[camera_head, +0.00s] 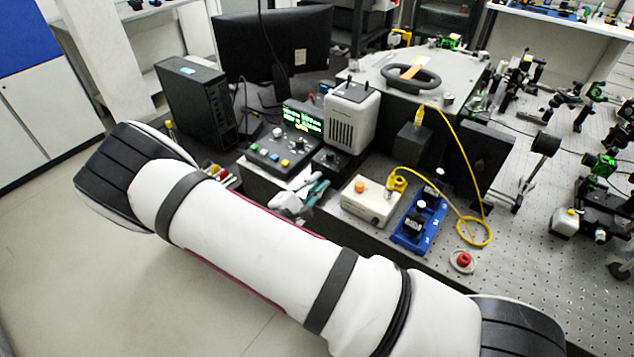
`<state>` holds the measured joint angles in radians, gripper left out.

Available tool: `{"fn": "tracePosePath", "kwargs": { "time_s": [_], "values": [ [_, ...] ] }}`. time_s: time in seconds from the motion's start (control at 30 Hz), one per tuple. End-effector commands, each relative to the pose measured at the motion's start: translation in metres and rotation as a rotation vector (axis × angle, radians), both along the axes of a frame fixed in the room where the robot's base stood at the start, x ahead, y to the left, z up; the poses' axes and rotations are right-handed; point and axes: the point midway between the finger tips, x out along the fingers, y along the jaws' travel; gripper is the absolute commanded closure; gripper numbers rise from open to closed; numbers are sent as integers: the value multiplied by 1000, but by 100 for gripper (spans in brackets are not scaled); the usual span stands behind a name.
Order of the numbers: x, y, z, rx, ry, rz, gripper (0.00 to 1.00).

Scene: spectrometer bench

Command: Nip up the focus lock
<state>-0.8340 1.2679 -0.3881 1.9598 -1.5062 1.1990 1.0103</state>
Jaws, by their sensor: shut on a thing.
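My white arm crosses the foreground from lower right to left. No part is clearly recognisable as the focus lock. A blue base (408,243) with small black and silver parts on it sits at the bench's front, right of centre. A cream box with an orange button (371,207) stands just left of it.
A control box with a lit green display (302,118) and a grey-white vented unit (352,118) stand behind. A yellow cable (463,150) loops to the bench. A red button (464,259) sits near the front edge. Several optics mounts crowd the right.

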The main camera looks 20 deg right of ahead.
Motion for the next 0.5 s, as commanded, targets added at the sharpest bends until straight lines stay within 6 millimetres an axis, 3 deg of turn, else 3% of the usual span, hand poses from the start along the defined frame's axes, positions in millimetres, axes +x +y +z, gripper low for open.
{"fn": "tracePosePath", "kwargs": {
  "time_s": [0.5],
  "values": [
    [-3, -1, -1, 174, -237, -4, 100]
  ]
}}
